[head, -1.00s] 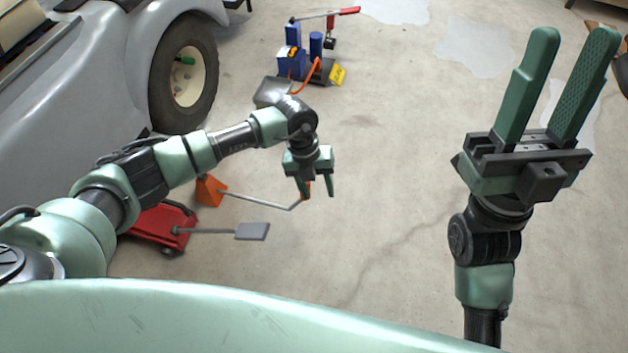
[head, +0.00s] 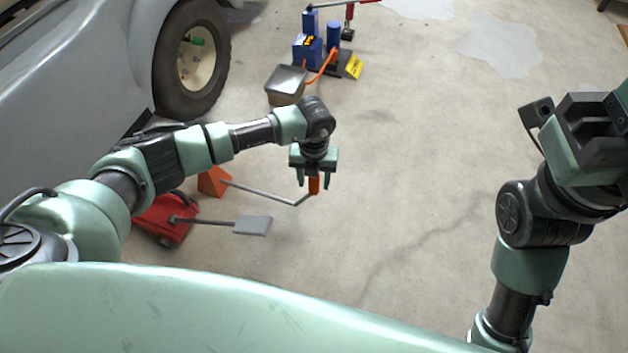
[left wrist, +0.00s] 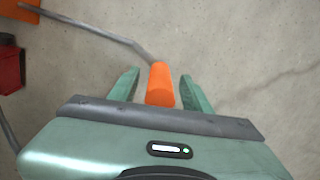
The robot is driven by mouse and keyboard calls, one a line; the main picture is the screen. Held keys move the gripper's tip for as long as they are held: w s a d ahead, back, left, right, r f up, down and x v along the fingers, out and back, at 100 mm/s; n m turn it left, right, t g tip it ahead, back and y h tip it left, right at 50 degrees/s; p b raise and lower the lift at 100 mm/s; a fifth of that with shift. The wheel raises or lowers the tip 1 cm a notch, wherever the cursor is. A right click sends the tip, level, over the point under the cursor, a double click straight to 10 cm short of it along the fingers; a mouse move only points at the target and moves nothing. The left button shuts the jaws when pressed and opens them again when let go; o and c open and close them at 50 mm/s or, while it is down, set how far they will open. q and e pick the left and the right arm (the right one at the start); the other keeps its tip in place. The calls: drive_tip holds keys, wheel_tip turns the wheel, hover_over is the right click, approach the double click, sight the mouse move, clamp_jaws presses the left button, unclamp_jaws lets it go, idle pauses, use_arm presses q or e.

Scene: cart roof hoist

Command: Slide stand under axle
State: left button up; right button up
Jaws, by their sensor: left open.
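The stand is an orange wedge-like block (head: 212,180) on the floor in the head view, partly seen beside my left arm. A thin grey bent rod (head: 268,194) runs from it to an orange grip (head: 314,186). My left gripper (left wrist: 158,80) is open, pointing down at the grip. In the left wrist view the orange grip (left wrist: 160,84) lies between the two fingers, with gaps on both sides. The axle is not visible; the car body (head: 80,75) and wheel (head: 190,62) hide it. My right gripper's body is at the right edge, its fingertips cut off.
A red floor jack (head: 163,218) with a grey pedal (head: 252,225) sits in front of the stand. A blue pump unit (head: 308,50) with an orange hose and a grey box (head: 286,84) stands beyond my left gripper. The floor at centre right is clear.

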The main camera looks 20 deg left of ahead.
use_arm(q)
clamp_jaws()
idle(1.4)
